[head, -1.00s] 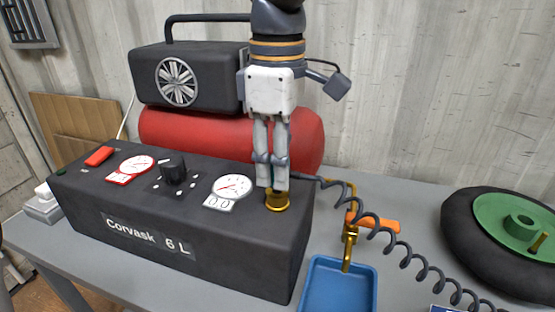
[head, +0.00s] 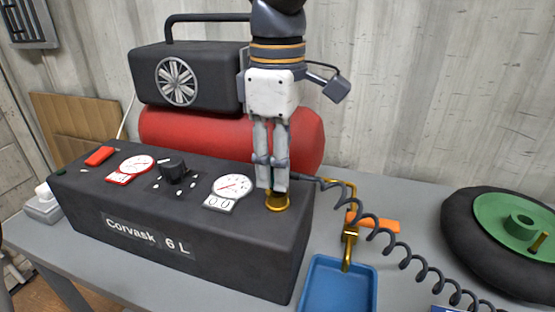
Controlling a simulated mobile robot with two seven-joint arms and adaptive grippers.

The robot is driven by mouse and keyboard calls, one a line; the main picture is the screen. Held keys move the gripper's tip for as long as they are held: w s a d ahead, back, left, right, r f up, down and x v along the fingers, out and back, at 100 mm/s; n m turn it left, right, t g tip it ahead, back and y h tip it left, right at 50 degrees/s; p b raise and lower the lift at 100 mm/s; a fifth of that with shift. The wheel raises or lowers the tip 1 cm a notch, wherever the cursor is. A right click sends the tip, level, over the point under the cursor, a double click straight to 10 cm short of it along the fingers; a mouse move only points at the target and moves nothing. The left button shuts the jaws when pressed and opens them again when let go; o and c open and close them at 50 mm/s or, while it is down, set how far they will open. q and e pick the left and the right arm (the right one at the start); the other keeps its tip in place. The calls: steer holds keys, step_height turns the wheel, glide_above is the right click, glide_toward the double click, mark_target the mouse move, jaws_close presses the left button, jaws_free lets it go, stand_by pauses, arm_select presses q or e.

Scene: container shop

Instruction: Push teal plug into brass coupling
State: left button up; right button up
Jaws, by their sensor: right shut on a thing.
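The brass coupling (head: 278,202) is a gold ring on the top face of the black compressor box, at its right end. My right gripper (head: 272,187) points straight down over it, its fingers close together and their tips right at the coupling. The fingers are shut on the plug end of the dark coiled hose, which leaves them to the right. The teal plug itself is hidden by the fingers and coupling, so I cannot tell how deep it sits. My left gripper is not in view.
The compressor box (head: 130,230) carries two gauges, a black knob (head: 173,171) and a red switch (head: 99,156). A red tank (head: 200,132) stands behind. The coiled hose (head: 405,261) runs right, past a blue tray (head: 340,288), an orange-handled brass valve (head: 350,234) and a wheel (head: 505,240).

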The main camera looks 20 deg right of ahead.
steer(key=shift+f, duration=0.45)
steer(key=o, duration=1.1)
steer(key=shift+o, duration=0.2)
step_height(320, 180, up, 12)
